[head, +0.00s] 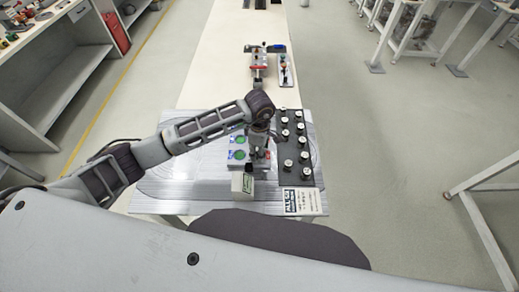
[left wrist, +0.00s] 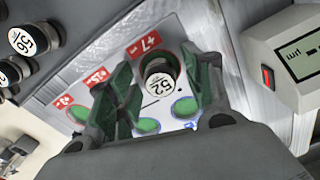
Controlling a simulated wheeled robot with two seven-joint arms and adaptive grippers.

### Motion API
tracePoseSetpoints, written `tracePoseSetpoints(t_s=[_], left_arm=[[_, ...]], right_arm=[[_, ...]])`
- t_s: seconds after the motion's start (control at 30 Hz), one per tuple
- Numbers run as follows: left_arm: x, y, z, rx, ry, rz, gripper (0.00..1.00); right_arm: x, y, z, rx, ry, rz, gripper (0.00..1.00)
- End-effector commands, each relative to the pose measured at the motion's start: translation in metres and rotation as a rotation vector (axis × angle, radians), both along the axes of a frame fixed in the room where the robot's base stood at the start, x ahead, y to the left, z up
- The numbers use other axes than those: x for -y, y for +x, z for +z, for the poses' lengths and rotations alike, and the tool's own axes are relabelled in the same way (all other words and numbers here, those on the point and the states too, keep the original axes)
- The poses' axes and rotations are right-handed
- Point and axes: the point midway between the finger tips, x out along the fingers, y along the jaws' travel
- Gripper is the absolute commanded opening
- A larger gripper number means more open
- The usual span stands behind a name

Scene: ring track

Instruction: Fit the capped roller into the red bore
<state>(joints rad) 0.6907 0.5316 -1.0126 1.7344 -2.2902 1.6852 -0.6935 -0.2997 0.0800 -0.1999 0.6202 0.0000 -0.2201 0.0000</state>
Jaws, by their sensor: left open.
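The capped roller (left wrist: 161,80) has a dark body and a white cap marked "52". In the head view my left gripper (head: 258,150) points down over the panel (head: 235,163) and hides most of the roller. My right gripper is out of view.
A dark mat (head: 283,172) with several capped rollers (head: 300,127) lies to the right. A small gauge box (head: 243,187) stands in front of the panel and shows at the wrist view's right. A printed card (head: 302,203) lies at the front right. Fixtures (head: 258,64) stand farther back.

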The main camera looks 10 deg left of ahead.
Motion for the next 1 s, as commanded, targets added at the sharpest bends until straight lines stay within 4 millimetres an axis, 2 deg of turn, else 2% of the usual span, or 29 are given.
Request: tracePoseSetpoints(t_s=[0.7, 1.0], left_arm=[[0.000, 0.001, 0.088, 0.003, 0.000, -0.001, 0.51], [0.000, 0.000, 0.115, 0.001, 0.000, 0.000, 0.51]], right_arm=[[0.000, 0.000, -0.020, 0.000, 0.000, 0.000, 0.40], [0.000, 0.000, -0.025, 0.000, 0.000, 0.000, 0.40]])
